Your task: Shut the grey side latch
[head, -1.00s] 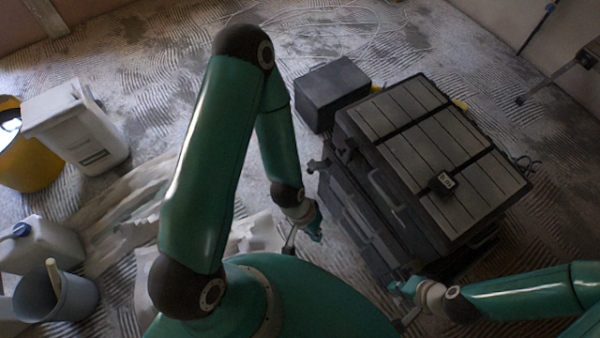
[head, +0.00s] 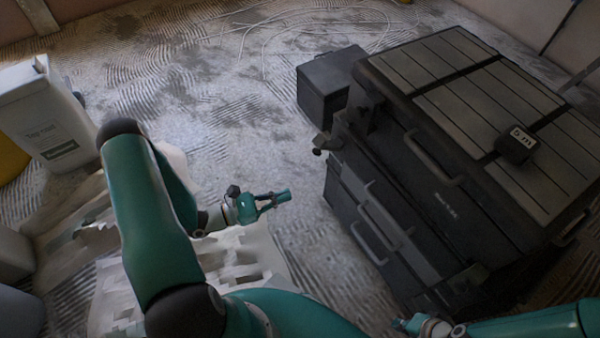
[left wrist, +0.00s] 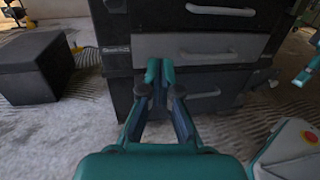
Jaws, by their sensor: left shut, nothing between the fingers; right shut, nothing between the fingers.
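A grey side latch (head: 326,144) with a dark round knob sticks out from the left side of the black tool chest (head: 440,160); it looks swung outward. In the left wrist view a small part (left wrist: 76,48) juts out left of the chest, probably the same latch. My left gripper (head: 284,197) is shut and empty, left of and nearer than the latch, clear of the chest. In the left wrist view its fingertips (left wrist: 160,72) are together before the drawer fronts (left wrist: 225,45). My right gripper (head: 402,324) is shut at the bottom edge, near the chest's front corner.
A dark box (head: 325,85) stands on the floor behind the latch. A small black labelled block (head: 515,144) lies on the chest lid. The ridged floor (head: 220,110) between bin and chest is mostly clear.

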